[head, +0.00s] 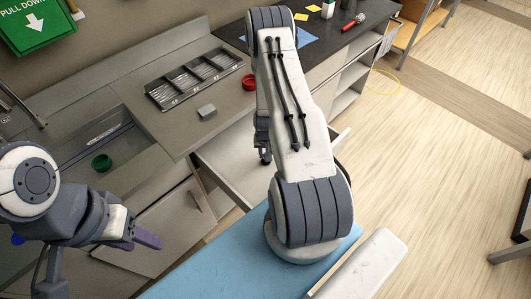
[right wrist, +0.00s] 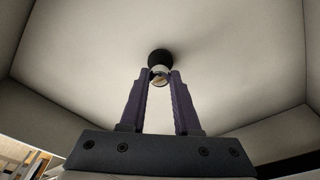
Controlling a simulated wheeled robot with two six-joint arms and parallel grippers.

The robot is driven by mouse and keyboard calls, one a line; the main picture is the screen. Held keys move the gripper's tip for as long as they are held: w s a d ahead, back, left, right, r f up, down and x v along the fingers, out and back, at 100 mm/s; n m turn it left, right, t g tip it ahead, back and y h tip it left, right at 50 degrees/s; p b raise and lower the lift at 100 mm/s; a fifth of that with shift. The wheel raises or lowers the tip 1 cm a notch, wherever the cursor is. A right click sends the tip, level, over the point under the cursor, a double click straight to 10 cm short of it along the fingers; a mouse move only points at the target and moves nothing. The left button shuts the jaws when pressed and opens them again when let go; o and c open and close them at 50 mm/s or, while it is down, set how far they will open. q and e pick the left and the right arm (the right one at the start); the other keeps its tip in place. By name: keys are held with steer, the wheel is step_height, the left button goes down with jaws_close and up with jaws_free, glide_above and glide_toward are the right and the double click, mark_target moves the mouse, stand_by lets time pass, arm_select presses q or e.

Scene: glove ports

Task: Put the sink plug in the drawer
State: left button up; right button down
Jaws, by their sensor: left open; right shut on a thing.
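The sink plug (right wrist: 159,58) is a small black round piece with a shiny metal fitting. My right gripper (right wrist: 160,80) is shut on it by the fitting, in the right wrist view. The plug is inside the open drawer (head: 213,157), over its pale floor; I cannot tell whether it touches the floor. My left gripper (head: 146,240) is open and empty, in front of the cabinet at the lower left.
The sink at left holds a green round thing (head: 102,162). A grey block (head: 207,112), a compartment tray (head: 195,76) and a red ring (head: 249,82) are on the counter. A blue surface (head: 215,270) is below. The floor at right is mostly clear.

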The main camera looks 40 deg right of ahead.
steer(key=shift+f, duration=0.15)
steer(key=c, duration=0.6)
jaws_free()
